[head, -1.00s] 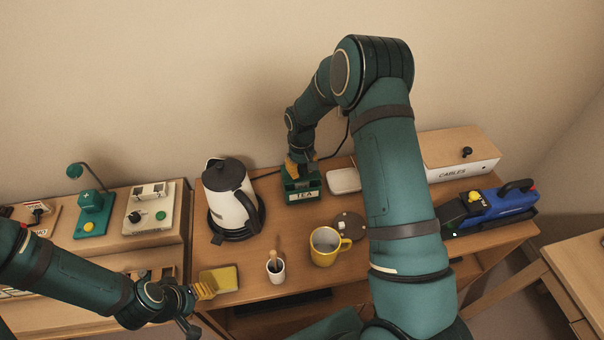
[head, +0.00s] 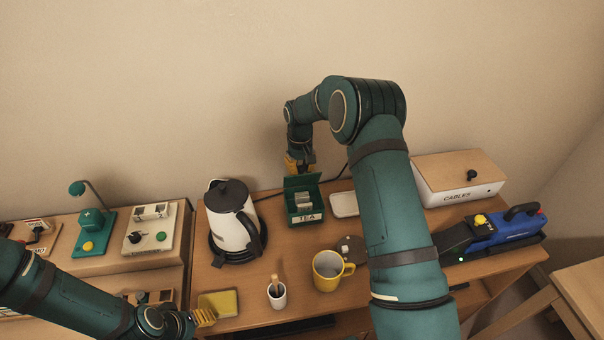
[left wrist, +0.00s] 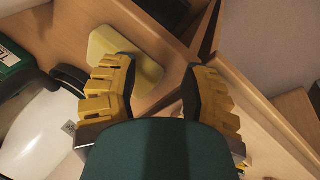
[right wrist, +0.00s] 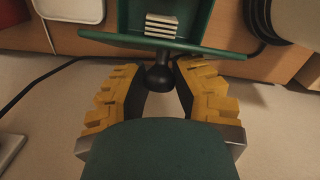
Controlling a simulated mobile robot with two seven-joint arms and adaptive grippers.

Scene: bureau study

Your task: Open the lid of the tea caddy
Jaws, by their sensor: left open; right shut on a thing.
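The green tea caddy (head: 305,219), labelled TEA, stands near the wall on the wooden desk. Its lid (head: 302,183) is tilted up at the back, and pale packets (head: 303,202) show inside. In the right wrist view the lid (right wrist: 180,47) is seen on edge, with a dark knob (right wrist: 160,76) between the fingers. My right gripper (head: 299,167) is shut on this knob, behind the caddy; it also shows in the right wrist view (right wrist: 155,88). My left gripper (left wrist: 158,72) is open and empty, beside a yellow pad at the desk's front left.
A white kettle (head: 228,221) stands left of the caddy. A yellow mug (head: 326,273), a small cup (head: 277,297) and the yellow pad (head: 222,303) are in front. A white tray (head: 344,205) and a CABLES box (head: 450,190) lie to the right.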

